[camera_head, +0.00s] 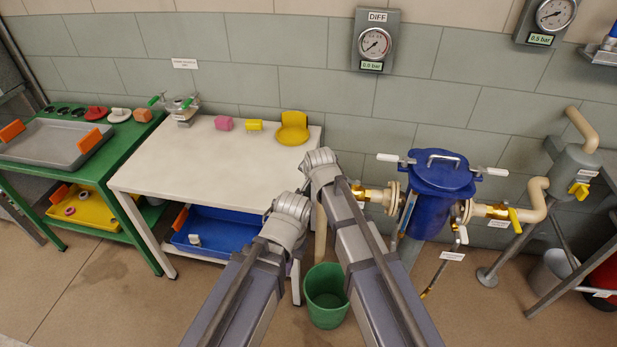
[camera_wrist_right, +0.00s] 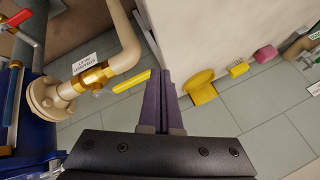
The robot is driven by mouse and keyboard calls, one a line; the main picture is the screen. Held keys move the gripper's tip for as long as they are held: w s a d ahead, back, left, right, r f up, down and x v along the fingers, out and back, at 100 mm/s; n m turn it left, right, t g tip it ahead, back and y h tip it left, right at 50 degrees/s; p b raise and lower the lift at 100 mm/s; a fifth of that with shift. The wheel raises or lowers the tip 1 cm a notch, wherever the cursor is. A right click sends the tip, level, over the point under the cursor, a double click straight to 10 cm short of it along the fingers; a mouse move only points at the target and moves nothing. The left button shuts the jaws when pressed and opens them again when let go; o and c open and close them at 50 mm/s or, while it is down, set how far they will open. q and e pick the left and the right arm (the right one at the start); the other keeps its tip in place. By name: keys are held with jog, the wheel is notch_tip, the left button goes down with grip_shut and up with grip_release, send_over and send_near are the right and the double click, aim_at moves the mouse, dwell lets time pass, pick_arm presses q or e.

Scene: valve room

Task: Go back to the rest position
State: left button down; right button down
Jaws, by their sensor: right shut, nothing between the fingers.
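In the head view both my arms reach up from the bottom middle, left arm beside right. Neither gripper's fingers show there. In the right wrist view my right gripper (camera_wrist_right: 161,75) is shut and empty, its two dark fingers side by side. A yellow valve handle (camera_wrist_right: 133,83) appears just left of the fingertips in that view. I cannot tell the gap between them. My left gripper is not visible.
A white table (camera_head: 215,160) stands left of my arms, holding a yellow holder (camera_head: 293,128) and small blocks. A blue filter vessel (camera_head: 436,190) with pipes stands at right. A green bucket (camera_head: 325,297) is on the floor. A green bench (camera_head: 128,143) stands far left.

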jog(key=s+d+f+n+g+h, duration=0.1)
jog(key=s+d+f+n+g, duration=0.2)
jog(key=s+d, duration=0.7)
jog(key=s+d+f+n+g, duration=0.1)
jog(key=s+d+n+g, duration=0.45)
jog(key=s, duration=0.75)
jog(key=s+a+r+n+p, duration=0.1)
jog(key=s+a+r+p, duration=0.1)
jog(key=a, duration=0.2)
jog(key=s+a+r+n+t+h+p, duration=0.1)
jog(key=s+a+r+p, duration=0.2)
jog(key=a, duration=0.2)
jog(key=shift+r, duration=0.15)
